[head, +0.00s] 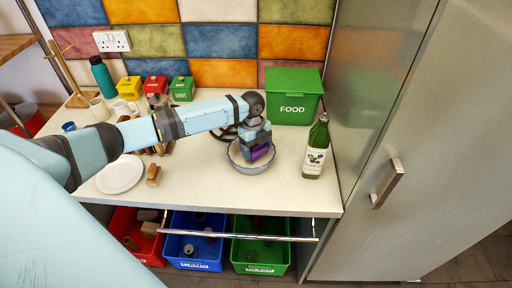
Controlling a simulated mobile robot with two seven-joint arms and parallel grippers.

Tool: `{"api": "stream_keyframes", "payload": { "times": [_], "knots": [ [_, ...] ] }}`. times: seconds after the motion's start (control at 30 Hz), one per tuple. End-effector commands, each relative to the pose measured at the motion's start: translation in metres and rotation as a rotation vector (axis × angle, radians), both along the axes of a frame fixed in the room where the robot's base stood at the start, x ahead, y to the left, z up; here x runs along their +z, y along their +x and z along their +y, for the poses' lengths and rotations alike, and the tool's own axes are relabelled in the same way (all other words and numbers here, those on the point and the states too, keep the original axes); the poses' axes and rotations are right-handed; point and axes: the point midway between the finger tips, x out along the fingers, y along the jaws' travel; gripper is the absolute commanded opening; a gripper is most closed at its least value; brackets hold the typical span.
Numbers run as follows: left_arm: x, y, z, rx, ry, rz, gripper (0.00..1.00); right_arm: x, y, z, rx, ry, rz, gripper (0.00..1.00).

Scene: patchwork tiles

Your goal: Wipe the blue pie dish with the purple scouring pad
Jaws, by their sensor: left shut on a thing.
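The purple scouring pad (259,153) is held in my left gripper (257,144), which is shut on it. The pad is over the inside of the blue pie dish (253,169), which stands on the worktop. I cannot tell whether the pad touches the dish's inner surface. The gripper and pad hide part of the dish. My right gripper is not in view.
A green bottle (317,148) stands right of the dish, and a green FOOD box (294,95) behind it. A white plate (120,174) and a brush-like wooden item (153,175) lie to the left. Red, blue and green bins (260,257) sit below the front rail (236,235).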

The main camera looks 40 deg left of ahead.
Motion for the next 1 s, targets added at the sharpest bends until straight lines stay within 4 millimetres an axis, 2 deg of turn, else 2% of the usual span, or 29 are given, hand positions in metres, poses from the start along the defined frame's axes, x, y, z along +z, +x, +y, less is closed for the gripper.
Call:
{"api": "stream_keyframes", "payload": {
  "times": [0.1, 0.5, 1.0],
  "knots": [
    [0.015, 0.0, 0.0, 0.0, 0.0, -0.001, 0.6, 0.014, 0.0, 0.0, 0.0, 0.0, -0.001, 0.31],
    [0.055, 0.0, 0.0, 0.0, 0.0, -0.001, 0.6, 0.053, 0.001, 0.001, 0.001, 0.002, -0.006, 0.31],
    [0.062, 0.0, 0.0, 0.0, -0.001, -0.002, 0.6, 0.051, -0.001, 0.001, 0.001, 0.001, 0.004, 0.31]
  ]
}}
